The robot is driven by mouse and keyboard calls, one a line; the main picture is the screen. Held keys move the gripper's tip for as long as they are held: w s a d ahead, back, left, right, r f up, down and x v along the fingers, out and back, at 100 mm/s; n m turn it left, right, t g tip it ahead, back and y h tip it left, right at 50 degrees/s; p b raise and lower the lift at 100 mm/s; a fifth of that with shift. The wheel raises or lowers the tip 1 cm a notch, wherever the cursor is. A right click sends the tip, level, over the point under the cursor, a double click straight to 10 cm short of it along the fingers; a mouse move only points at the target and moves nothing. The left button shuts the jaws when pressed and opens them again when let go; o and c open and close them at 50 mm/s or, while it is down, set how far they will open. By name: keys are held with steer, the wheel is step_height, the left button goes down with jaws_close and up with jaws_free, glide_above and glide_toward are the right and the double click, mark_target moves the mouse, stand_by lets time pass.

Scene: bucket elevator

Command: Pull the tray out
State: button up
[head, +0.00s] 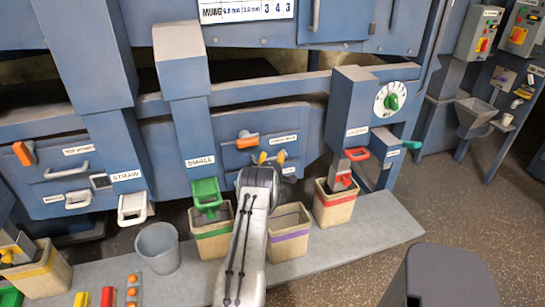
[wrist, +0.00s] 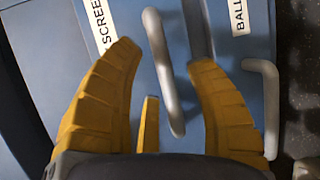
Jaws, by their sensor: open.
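My gripper (wrist: 164,58) is open in the wrist view, its yellow fingers spread on both sides of a grey bar handle (wrist: 166,78). The fingers are not closed on the handle; whether one touches it is unclear. A label beginning "SCREE" (wrist: 98,25) is left of this handle. A label beginning "BALL" (wrist: 240,14) is on the right, above a second grey handle (wrist: 262,95), outside the fingers. Both are on a blue front. In the head view my gripper (head: 271,157) is at the blue panel (head: 292,125), and my arm hides its lower part. No tray interior shows.
A ledge (head: 330,245) below the machine carries wooden buckets with green, purple (head: 289,235) and red (head: 334,203) bands, plus a grey bucket (head: 157,247). An orange lever (head: 247,140) is left of my gripper. A dial box (head: 377,92) stands right.

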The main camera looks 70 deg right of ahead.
steer(key=shift+w+d+f, duration=0.15)
steer(key=shift+d, duration=0.5)
steer(key=shift+c, duration=0.3)
jaws_close()
